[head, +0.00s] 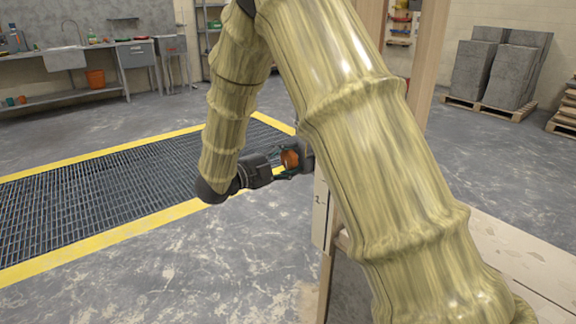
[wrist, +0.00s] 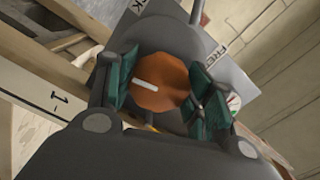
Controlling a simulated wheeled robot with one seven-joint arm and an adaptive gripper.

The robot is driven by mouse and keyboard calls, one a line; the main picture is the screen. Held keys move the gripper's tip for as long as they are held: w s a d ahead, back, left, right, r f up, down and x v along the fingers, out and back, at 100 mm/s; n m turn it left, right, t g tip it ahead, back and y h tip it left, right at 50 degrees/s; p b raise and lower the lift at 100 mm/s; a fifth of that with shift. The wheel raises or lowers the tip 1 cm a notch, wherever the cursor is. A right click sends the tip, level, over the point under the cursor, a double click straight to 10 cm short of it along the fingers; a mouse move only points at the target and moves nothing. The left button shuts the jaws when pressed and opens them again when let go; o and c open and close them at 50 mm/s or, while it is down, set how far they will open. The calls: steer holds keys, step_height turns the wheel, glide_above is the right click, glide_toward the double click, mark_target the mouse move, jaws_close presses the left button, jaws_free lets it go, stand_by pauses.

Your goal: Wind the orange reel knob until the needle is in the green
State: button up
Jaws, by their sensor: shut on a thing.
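The orange reel knob (wrist: 158,84) has a white bar mark on its face and sits on a dark grey round housing in the wrist view. It also shows small in the head view (head: 290,159). My gripper (wrist: 165,90) has its green-padded fingers on both sides of the knob, closed on it. In the head view my gripper (head: 286,164) reaches the knob from the left. A small part of a pale dial (wrist: 234,103) shows behind the right finger; its needle and green zone cannot be made out.
A grey plate with lettering (wrist: 222,57) lies behind the knob. A pale board marked 1 (head: 321,210) is beside the housing on a wooden frame. A yellow-edged floor grating (head: 110,190) lies to the left. Grey blocks on a pallet (head: 488,75) stand far right.

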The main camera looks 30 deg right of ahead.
steer(key=m+b, duration=0.3)
steer(key=m, duration=0.1)
steer(key=shift+f, duration=0.25)
steer(key=shift+r+m+b, duration=0.1)
steer(key=shift+m+b, duration=0.75)
steer(key=shift+m, duration=0.25)
steer(key=o, duration=1)
steer(key=shift+r, duration=0.1)
steer(key=shift+o, duration=0.2)
steer(key=shift+a, duration=0.15)
steer(key=a, duration=1.1)
steer(key=shift+s+a, duration=0.4)
steer(key=shift+s, duration=0.05)
